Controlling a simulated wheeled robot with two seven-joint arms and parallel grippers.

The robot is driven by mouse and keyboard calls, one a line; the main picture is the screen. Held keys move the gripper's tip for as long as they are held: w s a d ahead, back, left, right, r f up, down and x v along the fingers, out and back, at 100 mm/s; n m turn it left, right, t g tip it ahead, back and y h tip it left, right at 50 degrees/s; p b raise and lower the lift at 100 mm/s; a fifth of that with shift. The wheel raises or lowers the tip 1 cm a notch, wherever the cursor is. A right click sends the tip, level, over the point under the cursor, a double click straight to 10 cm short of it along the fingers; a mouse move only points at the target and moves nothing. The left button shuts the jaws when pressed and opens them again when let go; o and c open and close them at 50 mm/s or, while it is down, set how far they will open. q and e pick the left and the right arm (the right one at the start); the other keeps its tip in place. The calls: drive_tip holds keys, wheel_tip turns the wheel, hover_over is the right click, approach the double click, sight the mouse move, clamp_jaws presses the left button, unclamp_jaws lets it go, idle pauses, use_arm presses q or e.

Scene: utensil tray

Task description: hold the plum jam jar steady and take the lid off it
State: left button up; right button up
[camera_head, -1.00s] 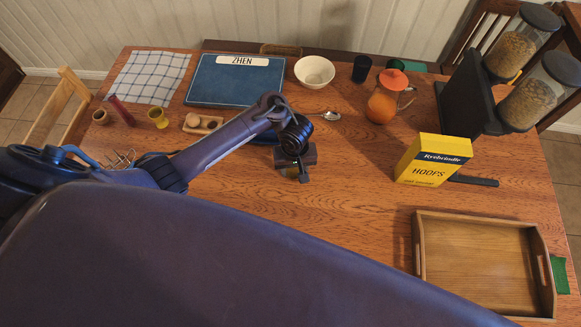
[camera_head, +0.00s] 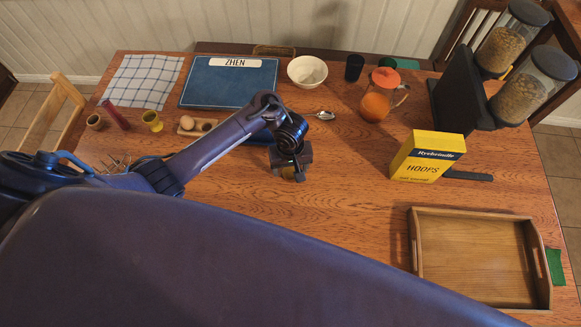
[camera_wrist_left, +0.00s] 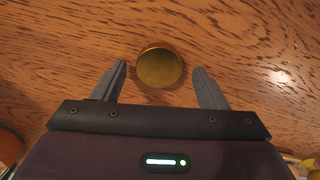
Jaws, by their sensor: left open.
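A round gold lid (camera_wrist_left: 160,68) shows from above in the left wrist view, and the jar under it is hidden. My left gripper (camera_wrist_left: 161,72) is open, with one finger on each side of the lid and a visible gap on both sides. In the head view my left gripper (camera_head: 291,174) is low over the middle of the table. A small yellowish patch shows at its tip, mostly covered by the gripper; I cannot tell the jar's contents or label. My right gripper is not in view.
A yellow cereal box (camera_head: 428,158) and a wooden tray (camera_head: 417,270) are at the right. An orange jug (camera_head: 375,106), white bowl (camera_head: 307,71) and blue mat (camera_head: 222,90) are behind. An egg holder (camera_head: 205,125) is left. The table between gripper and tray is clear.

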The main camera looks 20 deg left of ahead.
sight(290, 172)
use_arm(q)
wheel_tip(290, 172, up, 11)
drive_tip(key=p, duration=0.8)
drive_tip(key=shift+r, duration=0.15)
